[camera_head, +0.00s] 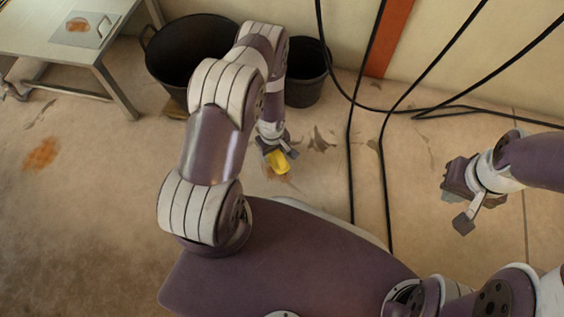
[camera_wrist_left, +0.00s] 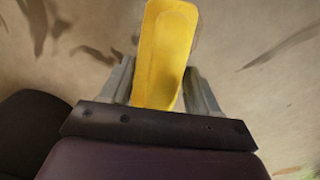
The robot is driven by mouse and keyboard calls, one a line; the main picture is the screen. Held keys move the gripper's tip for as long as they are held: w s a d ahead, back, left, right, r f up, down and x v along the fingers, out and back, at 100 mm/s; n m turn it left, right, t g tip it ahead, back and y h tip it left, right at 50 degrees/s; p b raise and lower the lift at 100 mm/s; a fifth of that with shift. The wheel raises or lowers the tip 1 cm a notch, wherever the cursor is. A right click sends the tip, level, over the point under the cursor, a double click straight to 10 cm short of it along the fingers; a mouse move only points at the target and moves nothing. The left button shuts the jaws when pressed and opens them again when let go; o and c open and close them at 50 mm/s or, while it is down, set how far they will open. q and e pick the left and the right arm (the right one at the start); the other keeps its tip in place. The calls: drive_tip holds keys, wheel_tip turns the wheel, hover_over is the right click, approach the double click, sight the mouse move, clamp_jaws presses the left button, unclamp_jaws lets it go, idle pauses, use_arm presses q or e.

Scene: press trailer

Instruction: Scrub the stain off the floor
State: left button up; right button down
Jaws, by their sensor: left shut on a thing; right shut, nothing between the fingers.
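My left gripper (camera_head: 277,157) is shut on a yellow block (camera_head: 278,162), likely a sponge or scrubber, low over the floor in the head view. In the left wrist view the yellow block (camera_wrist_left: 165,52) sticks out between the two grey fingers of the left gripper (camera_wrist_left: 158,85). An orange-brown stain (camera_head: 41,153) is on the floor at the far left, well away from the block. A fainter brownish patch (camera_head: 268,173) shows right beside the block, partly hidden by it. My right gripper (camera_head: 456,180) is shut and empty at the right, above the floor.
Two dark buckets (camera_head: 190,50) and (camera_head: 306,76) stand by the wall behind my left arm. A table (camera_head: 50,38) stands at the top left. Black cables (camera_head: 382,150) hang and run along the floor between my arms. Dark marks (camera_head: 320,139) lie near the left gripper. The left floor is open.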

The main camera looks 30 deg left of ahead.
use_arm(q)
drive_tip(key=shift+r+p, duration=2.15)
drive_tip(key=shift+r, duration=0.4)
